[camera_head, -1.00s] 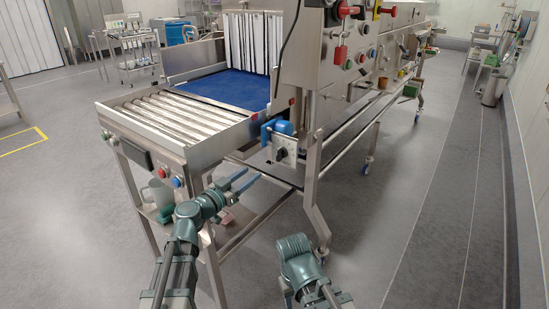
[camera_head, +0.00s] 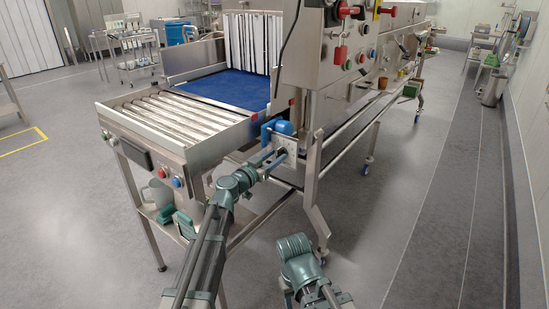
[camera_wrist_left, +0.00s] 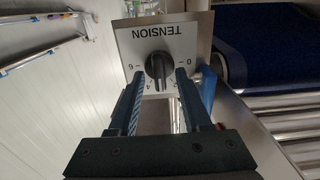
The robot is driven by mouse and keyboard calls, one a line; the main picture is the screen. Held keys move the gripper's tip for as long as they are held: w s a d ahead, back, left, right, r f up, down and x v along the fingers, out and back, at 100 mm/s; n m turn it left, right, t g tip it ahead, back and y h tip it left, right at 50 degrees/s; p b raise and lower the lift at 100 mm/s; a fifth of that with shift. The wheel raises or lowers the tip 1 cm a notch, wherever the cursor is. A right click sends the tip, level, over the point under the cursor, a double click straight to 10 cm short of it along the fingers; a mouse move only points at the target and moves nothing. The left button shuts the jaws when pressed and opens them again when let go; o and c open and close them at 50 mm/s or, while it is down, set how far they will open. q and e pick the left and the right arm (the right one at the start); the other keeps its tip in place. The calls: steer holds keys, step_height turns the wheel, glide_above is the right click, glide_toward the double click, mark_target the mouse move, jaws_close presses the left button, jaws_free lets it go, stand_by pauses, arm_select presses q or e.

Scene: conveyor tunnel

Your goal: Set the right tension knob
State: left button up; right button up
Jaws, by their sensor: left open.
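The tension knob (camera_wrist_left: 158,68) is black and round with a raised grip bar, on a white plate (camera_wrist_left: 185,42) marked TENSION, which appears upside down in the left wrist view. The figures 6, 4 and 0 show around it; the exact setting is hard to read. My left gripper (camera_wrist_left: 161,74) is open, one finger on either side of the knob; I cannot tell whether they touch it. In the head view my left gripper (camera_head: 277,158) reaches the plate (camera_head: 292,146) under the blue motor housing (camera_head: 277,129) and hides most of the knob.
The roller conveyor (camera_head: 178,114) and its blue belt (camera_head: 232,88) lie left of the plate. A steel cabinet with buttons (camera_head: 342,55) rises above right. Frame legs (camera_head: 315,195) stand close to my left gripper. Open floor lies to the right.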

arm_select(q)
steer(key=shift+c, duration=0.3)
jaws_close()
steer(key=shift+n, duration=0.3)
steer(key=shift+w+a+f+n, duration=0.1)
steer(key=shift+n, duration=2.7)
steer(key=shift+w+a+f+n, duration=0.1)
steer(key=shift+n, duration=2.7)
steer(key=shift+o, duration=0.3)
jaws_free()
